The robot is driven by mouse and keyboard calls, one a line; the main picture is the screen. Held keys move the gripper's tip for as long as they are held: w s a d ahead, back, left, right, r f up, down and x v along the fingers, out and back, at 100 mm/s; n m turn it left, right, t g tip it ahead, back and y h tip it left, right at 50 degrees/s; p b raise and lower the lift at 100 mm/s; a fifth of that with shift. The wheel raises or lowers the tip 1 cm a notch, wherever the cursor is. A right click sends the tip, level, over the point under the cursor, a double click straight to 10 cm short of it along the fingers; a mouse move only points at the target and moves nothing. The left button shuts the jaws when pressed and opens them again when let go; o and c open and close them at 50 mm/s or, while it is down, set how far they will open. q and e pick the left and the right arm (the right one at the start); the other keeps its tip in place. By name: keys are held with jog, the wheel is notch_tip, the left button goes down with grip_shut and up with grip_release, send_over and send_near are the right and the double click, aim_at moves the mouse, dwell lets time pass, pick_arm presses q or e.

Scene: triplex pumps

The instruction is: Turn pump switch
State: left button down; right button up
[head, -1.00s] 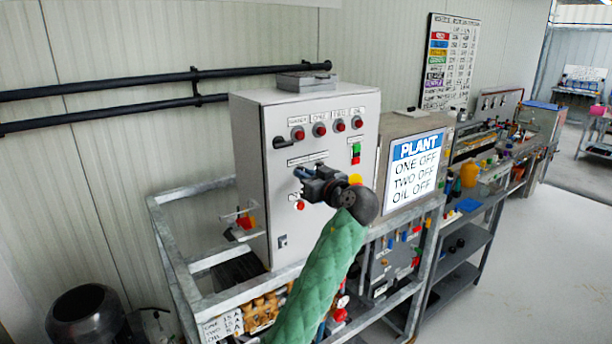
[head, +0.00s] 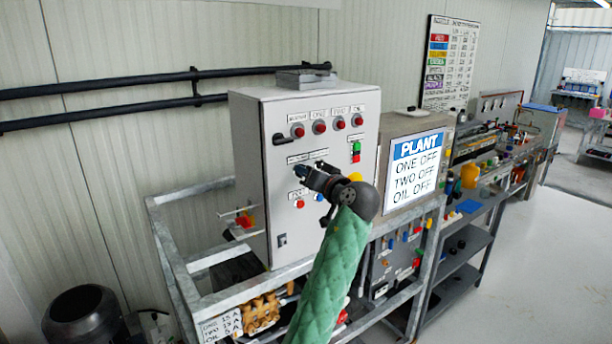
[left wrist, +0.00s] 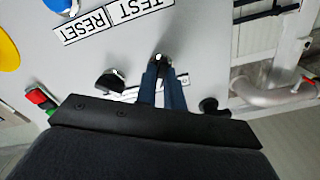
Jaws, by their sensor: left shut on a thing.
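The light grey control box (head: 258,180) stands upright on a metal frame, with a row of red lamps (head: 319,128) near its top. My left gripper (head: 299,170) is at the middle of its front face. In the left wrist view, its two narrow blue fingers (left wrist: 162,72) are shut on a small round switch knob (left wrist: 162,58). A second black knob (left wrist: 112,82) is beside it, and another dark round knob (left wrist: 210,105) lies on the other side. The labels around the held knob are partly hidden by the fingers. My right gripper is not in view.
Red (head: 299,203) and blue (head: 319,197) buttons sit below the gripper, and green and red buttons (head: 356,152) to the right. A PLANT screen (head: 416,168) reads ONE OFF, TWO OFF, OIL OFF. A black handle (head: 283,140) juts out at upper left.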

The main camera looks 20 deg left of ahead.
pick_arm(q)
jog(key=m, duration=0.2)
jog(key=shift+r+m, duration=0.1)
jog(key=shift+m, duration=0.2)
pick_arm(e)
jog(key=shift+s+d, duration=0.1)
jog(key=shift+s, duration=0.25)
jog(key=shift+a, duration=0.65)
